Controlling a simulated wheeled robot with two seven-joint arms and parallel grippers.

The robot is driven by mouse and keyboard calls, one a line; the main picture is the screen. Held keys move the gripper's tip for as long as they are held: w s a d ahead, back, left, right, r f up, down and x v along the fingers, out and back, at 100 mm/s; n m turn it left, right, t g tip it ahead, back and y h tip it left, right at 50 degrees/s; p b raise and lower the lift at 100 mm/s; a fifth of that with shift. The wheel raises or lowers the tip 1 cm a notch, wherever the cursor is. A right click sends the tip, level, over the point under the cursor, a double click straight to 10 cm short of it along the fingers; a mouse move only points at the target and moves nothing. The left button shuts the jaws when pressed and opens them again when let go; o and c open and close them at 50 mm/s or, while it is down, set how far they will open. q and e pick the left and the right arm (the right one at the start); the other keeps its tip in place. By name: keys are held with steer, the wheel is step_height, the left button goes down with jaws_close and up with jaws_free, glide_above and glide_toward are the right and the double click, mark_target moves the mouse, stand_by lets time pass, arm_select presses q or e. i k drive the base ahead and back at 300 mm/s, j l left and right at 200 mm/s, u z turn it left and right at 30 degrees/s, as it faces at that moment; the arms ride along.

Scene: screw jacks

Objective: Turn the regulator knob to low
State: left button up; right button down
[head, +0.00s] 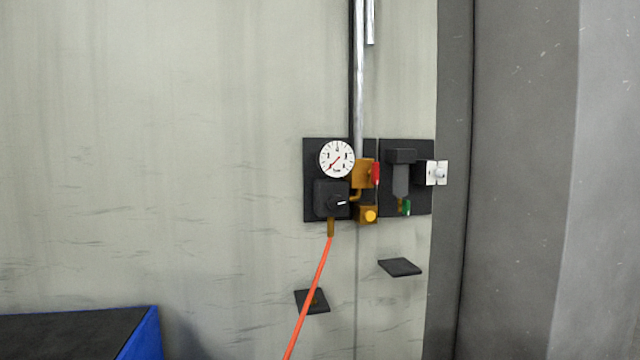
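The regulator (324,190) is a black block on a dark wall plate. Its dark knob (334,203) carries a short white pointer mark that points to the right and slightly up. Any low or high markings around the knob are too small to read. A round white gauge (337,159) with a red needle sits just above it; the needle points to the lower left. Neither of my grippers is in view, and nothing touches the knob.
An orange hose (309,296) hangs below the regulator. Brass fittings with a red lever (375,173) and a filter unit (400,177) sit to the right. Two dark plates (400,267) are lower down. A blue-edged dark box (75,335) is at bottom left. The wall left of the regulator is clear.

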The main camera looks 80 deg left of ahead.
mark_target(336, 203)
steer(key=u, duration=0.45)
steer(key=i+u, duration=0.1)
steer(key=u, duration=0.85)
steer(key=l+u, duration=0.15)
steer(key=u, duration=0.3)
steer(key=i+u, duration=0.1)
steer(key=u, duration=0.35)
steer(key=l+u, duration=0.1)
steer(key=u, duration=0.35)
steer(key=k+z, duration=0.2)
steer(key=i, duration=0.1)
